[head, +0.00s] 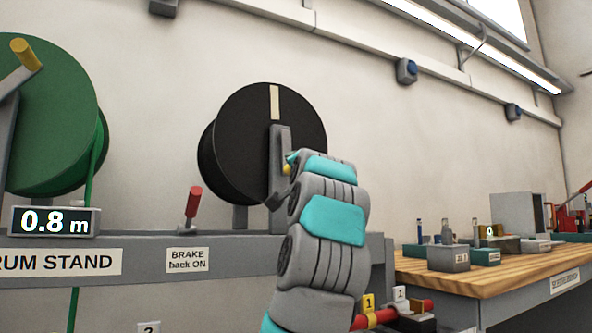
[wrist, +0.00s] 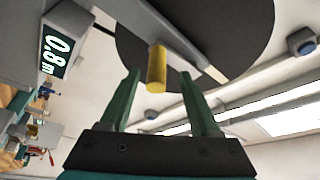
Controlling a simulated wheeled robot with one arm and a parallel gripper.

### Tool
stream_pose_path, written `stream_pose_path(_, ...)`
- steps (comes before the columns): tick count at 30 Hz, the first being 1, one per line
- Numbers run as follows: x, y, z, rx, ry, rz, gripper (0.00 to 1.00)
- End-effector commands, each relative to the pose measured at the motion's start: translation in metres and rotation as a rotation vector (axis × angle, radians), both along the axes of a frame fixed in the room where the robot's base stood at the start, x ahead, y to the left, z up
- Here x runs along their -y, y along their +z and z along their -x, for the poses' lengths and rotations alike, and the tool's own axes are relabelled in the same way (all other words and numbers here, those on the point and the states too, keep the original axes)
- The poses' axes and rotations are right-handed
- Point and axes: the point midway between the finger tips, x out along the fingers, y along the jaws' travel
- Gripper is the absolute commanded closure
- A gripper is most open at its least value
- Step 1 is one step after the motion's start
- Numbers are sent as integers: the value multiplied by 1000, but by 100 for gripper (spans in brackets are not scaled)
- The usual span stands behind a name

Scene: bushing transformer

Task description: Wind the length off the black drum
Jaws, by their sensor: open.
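The black drum (head: 235,140) stands on the drum stand (head: 150,245), with a pale stripe near the top of its face. It also fills the top of the wrist view (wrist: 245,30). Its grey crank arm (head: 279,140) carries a yellow crank handle (wrist: 156,68). My gripper (wrist: 157,76) is open, its two green fingers on either side of the handle, with gaps visible on both sides. In the head view my arm hides most of the gripper and the lower right of the drum. A length display (head: 54,221) reads 0.8 m.
A green drum (head: 50,120) with a yellow handle stands at the left, a green line hanging from it. A red-handled brake lever (head: 193,203) stands above a label reading "BRAKE back ON". A wooden bench (head: 480,272) with blocks and tools is at the right.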

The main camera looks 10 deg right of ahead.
Motion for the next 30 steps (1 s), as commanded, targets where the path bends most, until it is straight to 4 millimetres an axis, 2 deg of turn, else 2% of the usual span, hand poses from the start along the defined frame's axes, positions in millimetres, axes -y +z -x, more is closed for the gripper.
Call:
stream_pose_path(6,-2,-8,24,2,4,-1,37)
stream_pose_path(9,-2,-8,30,2,3,0,37)
stream_pose_path(30,-2,-7,33,2,3,0,37)
